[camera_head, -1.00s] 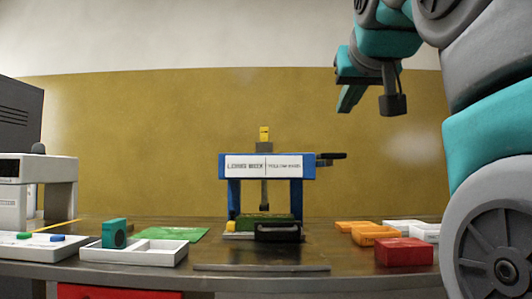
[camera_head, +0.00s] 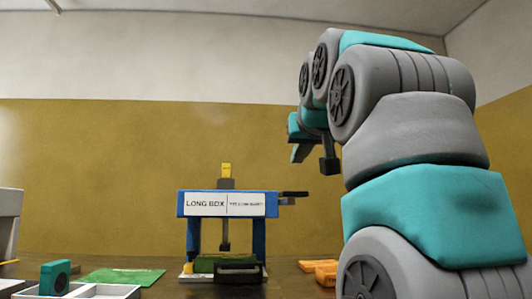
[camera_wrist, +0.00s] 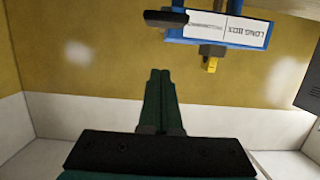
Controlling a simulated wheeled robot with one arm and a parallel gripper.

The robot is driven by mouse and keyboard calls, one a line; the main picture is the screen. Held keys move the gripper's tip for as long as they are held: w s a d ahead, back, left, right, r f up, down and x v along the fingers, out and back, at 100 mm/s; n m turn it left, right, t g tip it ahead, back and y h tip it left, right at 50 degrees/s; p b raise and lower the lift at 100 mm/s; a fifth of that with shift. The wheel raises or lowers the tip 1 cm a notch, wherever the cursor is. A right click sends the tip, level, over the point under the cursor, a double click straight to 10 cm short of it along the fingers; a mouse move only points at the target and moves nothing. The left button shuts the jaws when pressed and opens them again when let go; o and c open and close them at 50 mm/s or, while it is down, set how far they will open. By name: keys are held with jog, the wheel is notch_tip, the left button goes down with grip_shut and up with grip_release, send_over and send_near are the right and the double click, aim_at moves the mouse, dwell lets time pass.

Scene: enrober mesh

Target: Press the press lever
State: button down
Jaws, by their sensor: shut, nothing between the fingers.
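The press (camera_head: 228,204) is a blue frame with a white "LONG BOX" sign, a yellow-topped ram and a green bed. Its black press lever (camera_head: 294,194) sticks out to the right from the top of the frame. My gripper (camera_head: 298,154) is in the air above the lever in the head view, apart from it. In the wrist view the press is upside down at the top, with the lever (camera_wrist: 166,18) beyond my fingertips. My green fingers (camera_wrist: 160,75) are closed together and empty there.
A black block (camera_head: 240,272) lies at the front of the press bed. A green sheet (camera_head: 122,276) and a white tray (camera_head: 88,291) with a teal block (camera_head: 55,276) are at left. Orange blocks (camera_head: 322,270) are at right, partly hidden by my arm.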

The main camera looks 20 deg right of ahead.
aim_at(285, 200)
jog(key=x, duration=0.3)
jog(key=shift+w+f, duration=0.1)
jog(key=shift+w, duration=0.15)
jog(key=shift+f, duration=0.2)
jog(key=shift+f+b, duration=0.85)
jog(key=shift+f, duration=0.9)
jog(key=shift+w+f, duration=0.1)
jog(key=shift+f, duration=0.1)
